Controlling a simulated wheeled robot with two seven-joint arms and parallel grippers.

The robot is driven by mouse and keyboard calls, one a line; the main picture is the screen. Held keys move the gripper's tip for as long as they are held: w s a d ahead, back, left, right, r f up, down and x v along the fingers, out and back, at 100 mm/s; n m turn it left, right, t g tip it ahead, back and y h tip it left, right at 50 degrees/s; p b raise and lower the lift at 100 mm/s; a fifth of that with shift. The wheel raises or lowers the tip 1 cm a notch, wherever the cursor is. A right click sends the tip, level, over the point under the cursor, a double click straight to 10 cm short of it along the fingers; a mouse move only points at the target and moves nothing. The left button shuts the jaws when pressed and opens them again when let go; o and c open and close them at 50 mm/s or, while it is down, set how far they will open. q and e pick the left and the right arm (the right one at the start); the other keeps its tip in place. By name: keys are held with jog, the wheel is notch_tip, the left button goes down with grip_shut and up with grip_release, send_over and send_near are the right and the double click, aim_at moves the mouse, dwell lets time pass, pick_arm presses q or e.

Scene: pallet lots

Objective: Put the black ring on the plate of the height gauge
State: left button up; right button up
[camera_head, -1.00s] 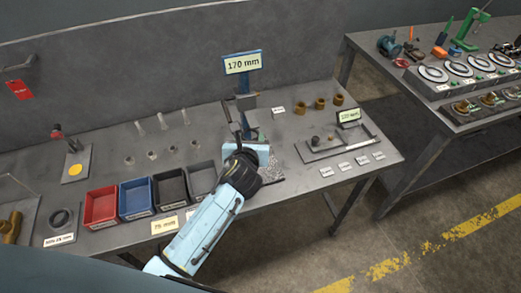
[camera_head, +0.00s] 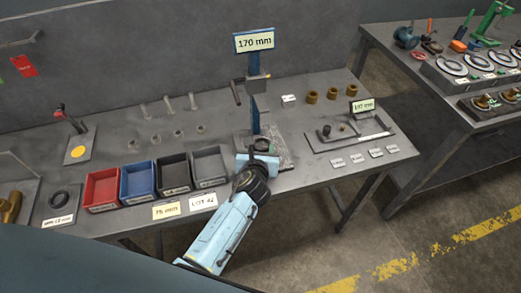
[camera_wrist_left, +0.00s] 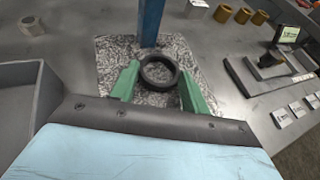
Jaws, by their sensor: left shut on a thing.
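My left gripper (camera_head: 262,158) is shut on a black ring (camera_wrist_left: 159,72). In the left wrist view its green fingers (camera_wrist_left: 160,85) stand on either side of the ring, whose hole faces the camera. The ring also shows in the head view (camera_head: 262,145), partly hidden by the gripper. The height gauge has a blue post (camera_head: 255,112) and a display (camera_head: 254,41) reading 170 mm. Its speckled plate (camera_wrist_left: 115,62) lies under and around the ring; I cannot tell whether the ring touches it. My right gripper is not in view.
Red (camera_head: 103,190), blue (camera_head: 137,182), black (camera_head: 173,174) and grey (camera_head: 209,167) bins stand left of the gripper. Another dark ring (camera_head: 59,199) lies on a pad at far left. Brass bushings (camera_head: 311,96) and a tray (camera_head: 350,135) are to the right.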

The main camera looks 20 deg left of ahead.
pick_arm(q)
jog(key=shift+f, duration=0.15)
jog(key=o, duration=1)
jog(key=shift+s+r, duration=0.1)
jog(key=shift+r, duration=0.2)
jog(key=p+v, duration=0.2)
jog(key=v, duration=0.9)
jog(key=shift+s+r+p, duration=0.2)
jog(key=shift+s+p, duration=0.15)
